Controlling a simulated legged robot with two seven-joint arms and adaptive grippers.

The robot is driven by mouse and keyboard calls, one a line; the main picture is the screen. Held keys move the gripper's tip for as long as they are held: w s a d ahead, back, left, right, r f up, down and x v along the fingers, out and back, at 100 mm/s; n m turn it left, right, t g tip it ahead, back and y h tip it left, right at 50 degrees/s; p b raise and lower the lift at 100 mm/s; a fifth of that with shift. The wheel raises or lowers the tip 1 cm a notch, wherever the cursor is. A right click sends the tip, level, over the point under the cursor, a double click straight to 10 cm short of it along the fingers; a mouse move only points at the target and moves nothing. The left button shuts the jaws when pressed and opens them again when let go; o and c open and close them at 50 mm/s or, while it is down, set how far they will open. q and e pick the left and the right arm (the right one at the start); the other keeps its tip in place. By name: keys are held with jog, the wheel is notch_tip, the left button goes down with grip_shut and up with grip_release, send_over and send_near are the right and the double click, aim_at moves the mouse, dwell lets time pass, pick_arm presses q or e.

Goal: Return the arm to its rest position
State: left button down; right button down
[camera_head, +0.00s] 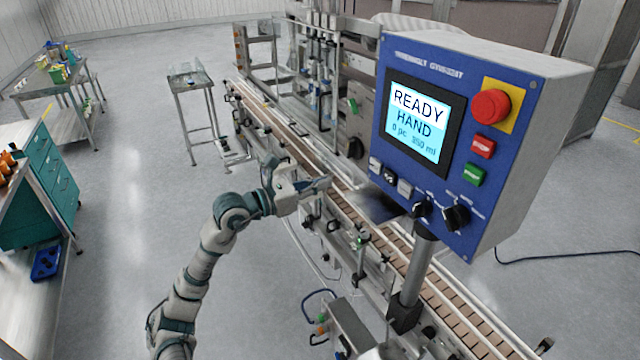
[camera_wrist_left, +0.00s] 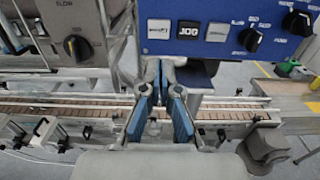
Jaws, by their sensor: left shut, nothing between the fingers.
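My left arm comes in from the lower left in the head view, and its gripper (camera_head: 318,185) is held over the conveyor (camera_head: 385,235), below and left of the blue control panel (camera_head: 440,185). In the left wrist view my left gripper (camera_wrist_left: 160,108) shows two blue-padded fingers, shut with nothing held. Behind the fingers are the conveyor (camera_wrist_left: 225,112) and the lower edge of the panel (camera_wrist_left: 210,42) with its JOG button (camera_wrist_left: 188,29). The gripper appears apart from the panel. My right gripper is out of view.
A small stand (camera_head: 190,85), a workbench (camera_head: 55,90) and a teal drawer cabinet (camera_head: 50,175) stand at left. The floor between is clear.

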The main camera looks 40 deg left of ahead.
pick_arm(q)
jog(key=shift+a, duration=0.4)
jog(key=shift+f, duration=0.15)
